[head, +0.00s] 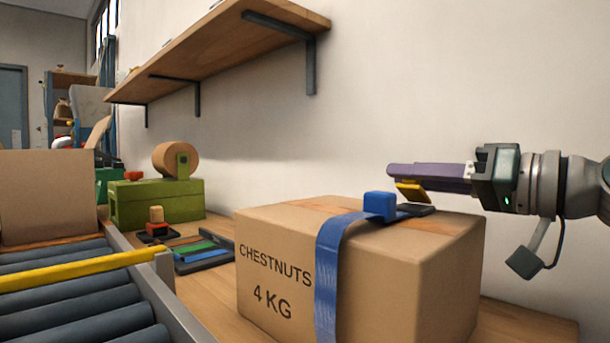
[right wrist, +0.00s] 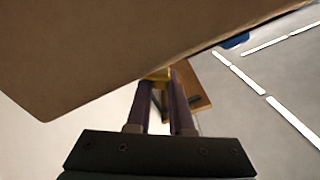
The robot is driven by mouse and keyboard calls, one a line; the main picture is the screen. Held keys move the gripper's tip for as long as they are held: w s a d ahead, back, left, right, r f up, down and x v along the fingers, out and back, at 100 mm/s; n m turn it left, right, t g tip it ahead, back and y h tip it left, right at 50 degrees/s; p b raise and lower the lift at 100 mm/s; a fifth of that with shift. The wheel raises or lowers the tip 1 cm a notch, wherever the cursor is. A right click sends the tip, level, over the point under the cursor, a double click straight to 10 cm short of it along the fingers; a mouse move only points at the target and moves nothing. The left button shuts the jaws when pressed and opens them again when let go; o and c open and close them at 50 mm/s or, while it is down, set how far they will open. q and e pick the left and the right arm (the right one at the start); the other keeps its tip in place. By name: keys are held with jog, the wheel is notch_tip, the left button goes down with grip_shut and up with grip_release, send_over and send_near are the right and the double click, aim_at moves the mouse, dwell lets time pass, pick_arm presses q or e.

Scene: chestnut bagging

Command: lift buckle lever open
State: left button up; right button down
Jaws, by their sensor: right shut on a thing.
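A cardboard box (head: 400,275) marked CHESTNUTS 4 KG stands on the wooden bench. A blue strap (head: 328,272) runs over its top and down the front face. A dark buckle (head: 418,210) with a yellow lever (head: 411,192) sits on top, beside a blue block (head: 380,205). The lever stands tilted up from the buckle. My right gripper (head: 400,172) comes in from the right, its purple fingers just above the box top and shut on the yellow lever. The lever also shows between the fingers in the right wrist view (right wrist: 157,76). My left gripper is not in view.
A roller conveyor (head: 75,275) with a yellow bar and another carton (head: 45,195) is on the left. A green tape dispenser (head: 155,200) and a dark tray (head: 203,258) stand behind the box. A wooden shelf (head: 220,50) hangs on the wall above.

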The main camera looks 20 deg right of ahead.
jog(key=m, duration=0.2)
jog(key=d+m+p, duration=0.1)
jog(key=shift+w+r, duration=0.25)
jog(key=shift+r, duration=0.1)
jog(key=shift+w+d+m+p, duration=0.1)
jog(key=shift+d+m+p, duration=0.15)
jog(key=shift+m, duration=0.45)
jog(key=shift+w+d+m+p, duration=0.1)
jog(key=shift+d+m, duration=0.1)
jog(key=shift+m, duration=0.5)
jog(key=c, duration=0.8)
grip_release()
jog(key=shift+s+d, duration=0.1)
jog(key=v, duration=0.9)
jog(key=shift+s+b, duration=0.35)
jog(key=shift+s, duration=0.05)
